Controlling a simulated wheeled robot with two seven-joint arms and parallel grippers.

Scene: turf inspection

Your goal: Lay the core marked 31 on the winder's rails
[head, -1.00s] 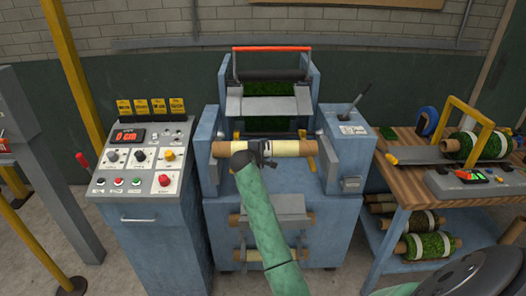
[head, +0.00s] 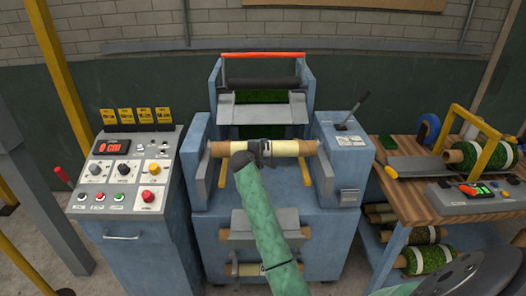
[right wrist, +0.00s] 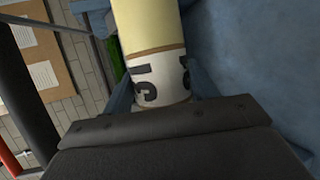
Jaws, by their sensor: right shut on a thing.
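My right gripper (head: 265,154) is shut around the middle of a tan core with a cream wrap (head: 286,148). The core lies level across the blue winder (head: 275,225), between its two side blocks. In the right wrist view the core (right wrist: 150,25) has a white band (right wrist: 165,82) with dark figures, turned sideways and partly cut off; they look like 31. Two yellow strips, seemingly the rails (head: 305,174), show below and behind the core near its ends. I cannot tell whether the core touches them. My left gripper is not in view.
A control cabinet (head: 125,175) stands left of the winder. A wooden bench (head: 420,200) with a turf roll (head: 470,158) stands at the right, with more rolls on its lower shelf. A red bar (head: 262,55) crosses the winder's back. Another core (head: 245,269) sits low on its front.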

